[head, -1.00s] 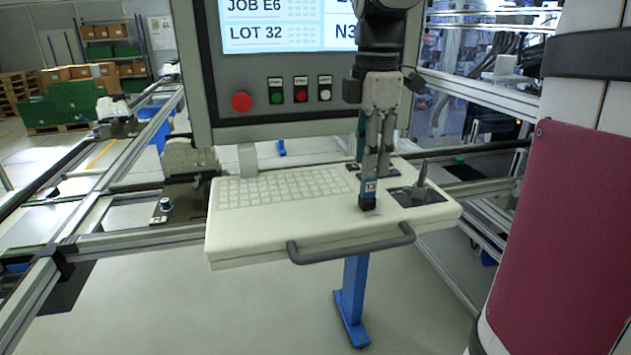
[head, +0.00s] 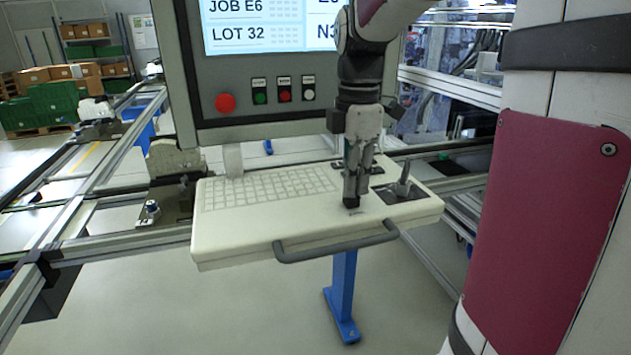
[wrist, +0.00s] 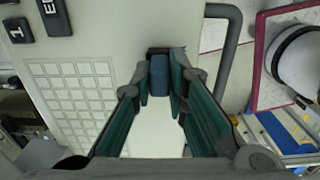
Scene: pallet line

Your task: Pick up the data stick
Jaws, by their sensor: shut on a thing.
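The data stick (wrist: 159,76) is a small blue stick with a dark end, seen between my fingertips in the wrist view. In the head view only its black lower end (head: 352,203) shows below the fingers, at the white console's top. My gripper (head: 354,194) points down over the console, right of the keypad, and is shut on the stick. In the wrist view the fingers (wrist: 160,88) flank the stick on both sides. The stick's black end appears at or very near the console surface; I cannot tell if they touch.
The white console (head: 230,228) carries a keypad (head: 265,187), a grey front handle (head: 335,243) and an upright joystick (head: 403,180) close right of my gripper. A screen panel with a red button (head: 225,103) rises behind. Rails (head: 80,185) run at left.

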